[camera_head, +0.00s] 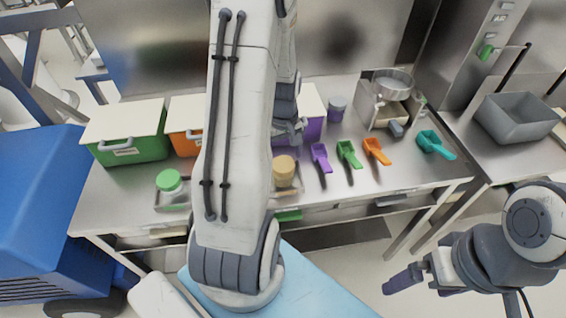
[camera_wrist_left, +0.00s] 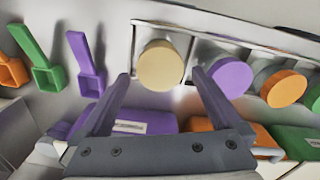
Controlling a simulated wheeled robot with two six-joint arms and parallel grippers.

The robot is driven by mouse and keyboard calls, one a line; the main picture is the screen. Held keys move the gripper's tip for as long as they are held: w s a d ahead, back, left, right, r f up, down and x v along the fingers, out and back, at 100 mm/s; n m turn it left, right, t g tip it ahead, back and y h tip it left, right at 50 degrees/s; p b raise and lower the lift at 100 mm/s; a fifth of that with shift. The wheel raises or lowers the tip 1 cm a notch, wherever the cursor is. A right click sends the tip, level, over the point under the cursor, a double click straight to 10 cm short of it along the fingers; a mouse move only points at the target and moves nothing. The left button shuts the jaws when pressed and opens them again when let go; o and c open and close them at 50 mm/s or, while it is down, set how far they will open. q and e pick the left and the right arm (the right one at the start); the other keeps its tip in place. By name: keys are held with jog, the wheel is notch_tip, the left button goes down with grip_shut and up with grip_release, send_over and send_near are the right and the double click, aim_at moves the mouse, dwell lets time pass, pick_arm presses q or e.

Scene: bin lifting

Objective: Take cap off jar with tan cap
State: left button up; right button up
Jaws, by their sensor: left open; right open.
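The jar with the tan cap (camera_head: 285,168) stands in a tray on the steel table in the head view, partly behind my left arm. In the left wrist view the round tan cap (camera_wrist_left: 160,64) shows from above, and the jar body is hidden beneath it. My left gripper (camera_wrist_left: 160,76) is open and empty, with the cap framed between its fingertips and apart from them. In the head view this gripper (camera_head: 292,132) is partly hidden by its arm. My right gripper (camera_head: 405,284) is open and empty, off the table's front right.
Neighbouring jars have a purple cap (camera_wrist_left: 231,76), an orange cap (camera_wrist_left: 284,88) and a green cap (camera_head: 169,180). Purple (camera_head: 320,157), green (camera_head: 348,153), orange (camera_head: 376,151) and teal (camera_head: 434,144) scoops lie to the right. Green (camera_head: 128,146) and orange bins (camera_head: 184,141) stand behind.

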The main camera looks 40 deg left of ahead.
aim_at(283, 166)
pick_arm(q)
jog(key=shift+f, duration=1.45)
jog(key=c, duration=1.1)
jog(key=shift+r, duration=0.15)
